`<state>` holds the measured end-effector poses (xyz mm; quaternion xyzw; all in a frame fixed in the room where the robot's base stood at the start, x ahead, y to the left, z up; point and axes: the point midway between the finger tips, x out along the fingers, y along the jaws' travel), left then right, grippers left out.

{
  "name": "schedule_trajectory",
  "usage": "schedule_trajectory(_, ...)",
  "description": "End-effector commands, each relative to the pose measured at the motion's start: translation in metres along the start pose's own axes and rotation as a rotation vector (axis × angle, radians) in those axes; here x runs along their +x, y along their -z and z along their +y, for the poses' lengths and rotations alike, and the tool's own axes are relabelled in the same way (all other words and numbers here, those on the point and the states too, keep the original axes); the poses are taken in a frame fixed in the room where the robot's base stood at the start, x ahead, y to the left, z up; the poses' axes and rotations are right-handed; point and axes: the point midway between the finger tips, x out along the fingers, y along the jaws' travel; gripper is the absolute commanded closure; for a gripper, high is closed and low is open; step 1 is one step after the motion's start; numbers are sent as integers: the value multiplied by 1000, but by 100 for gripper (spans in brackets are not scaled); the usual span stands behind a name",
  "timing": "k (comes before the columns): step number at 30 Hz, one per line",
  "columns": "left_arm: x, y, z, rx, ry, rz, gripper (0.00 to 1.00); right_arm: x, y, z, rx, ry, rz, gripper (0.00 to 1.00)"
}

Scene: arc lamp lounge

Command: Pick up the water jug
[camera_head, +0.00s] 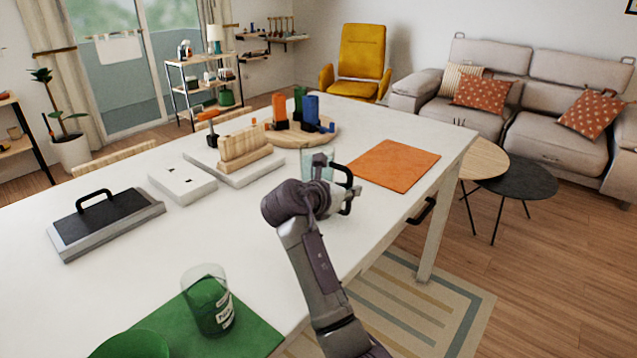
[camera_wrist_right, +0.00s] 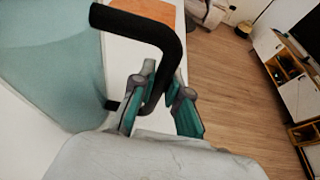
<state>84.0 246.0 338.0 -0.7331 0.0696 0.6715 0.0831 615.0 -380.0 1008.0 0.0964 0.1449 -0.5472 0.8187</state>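The water jug is a translucent teal vessel with a black handle. In the head view the jug (camera_head: 316,163) stands on the white table, partly hidden behind my right gripper (camera_head: 345,196). In the right wrist view the jug (camera_wrist_right: 45,65) fills the left side, and its handle (camera_wrist_right: 150,26) loops out to the right. The fingers of my right gripper (camera_wrist_right: 163,82) are apart, one on each side of the handle's upright bar. A gap shows between the bar and the right finger. My left gripper is not in view.
On the white table (camera_head: 120,282), an orange mat (camera_head: 394,166) lies right of the jug. A round wooden board (camera_head: 335,138) with colored items is behind it. A wooden block (camera_head: 238,147) and a black-handled tray (camera_head: 105,222) are left. A labeled glass (camera_head: 208,302) stands on a green mat (camera_head: 250,335) in front.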

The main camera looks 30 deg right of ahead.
Motion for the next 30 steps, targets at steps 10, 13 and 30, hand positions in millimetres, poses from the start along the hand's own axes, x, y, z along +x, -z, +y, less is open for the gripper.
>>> schedule_trajectory(10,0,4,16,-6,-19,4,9,0,1,0,-1,0,1,100)
schedule_trajectory(13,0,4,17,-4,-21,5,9,-1,-4,0,8,-3,-7,100)
schedule_trajectory(30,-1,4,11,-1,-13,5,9,-10,-29,1,11,-4,-8,100)
